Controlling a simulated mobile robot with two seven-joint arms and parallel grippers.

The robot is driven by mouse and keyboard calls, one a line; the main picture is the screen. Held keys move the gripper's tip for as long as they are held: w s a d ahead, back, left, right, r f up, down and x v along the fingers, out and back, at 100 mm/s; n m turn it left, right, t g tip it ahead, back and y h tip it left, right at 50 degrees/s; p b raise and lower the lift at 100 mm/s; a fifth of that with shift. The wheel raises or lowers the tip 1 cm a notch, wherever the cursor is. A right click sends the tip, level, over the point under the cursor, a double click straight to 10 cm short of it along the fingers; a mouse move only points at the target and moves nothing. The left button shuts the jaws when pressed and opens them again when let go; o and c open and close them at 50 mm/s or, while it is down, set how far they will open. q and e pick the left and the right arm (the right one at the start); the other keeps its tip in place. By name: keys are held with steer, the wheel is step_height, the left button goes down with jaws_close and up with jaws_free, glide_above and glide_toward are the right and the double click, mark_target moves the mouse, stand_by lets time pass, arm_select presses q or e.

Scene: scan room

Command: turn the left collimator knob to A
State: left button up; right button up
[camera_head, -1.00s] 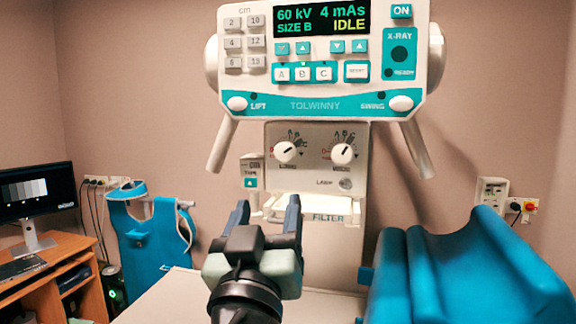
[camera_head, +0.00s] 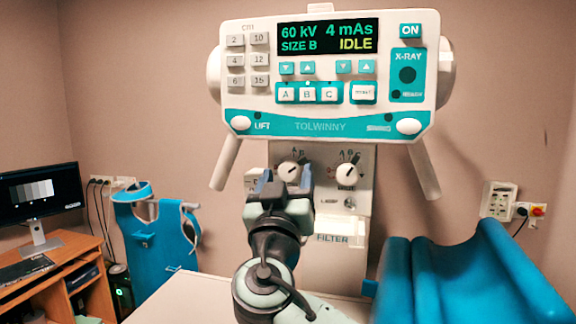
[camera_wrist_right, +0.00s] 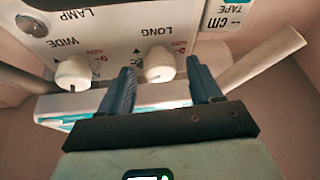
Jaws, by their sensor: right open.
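The left collimator knob (camera_head: 290,170) is a round white knob with a dark pointer line, on the grey panel under the console. Letters, A among them, are printed above it. In the wrist view, upside down, it is the knob by the word LONG (camera_wrist_right: 159,66). My right gripper (camera_head: 285,181) is open, its two dark fingers spread left and right of this knob in both views. I cannot tell whether the fingertips reach around it or stop just in front; no contact shows. My left gripper is not in view.
The right collimator knob (camera_head: 346,173) is close beside, with a lamp button (camera_head: 350,202) below it. The console (camera_head: 325,110) overhangs with a handle (camera_head: 226,163) on each side. A blue padded item (camera_head: 470,275) stands at the right; a desk (camera_head: 60,260) is at the left.

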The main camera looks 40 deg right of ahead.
steer(key=shift+w+d+r, duration=0.25)
steer(key=shift+w+d, duration=0.15)
steer(key=shift+d, duration=0.05)
steer(key=c, duration=1)
steer(key=shift+c, duration=0.2)
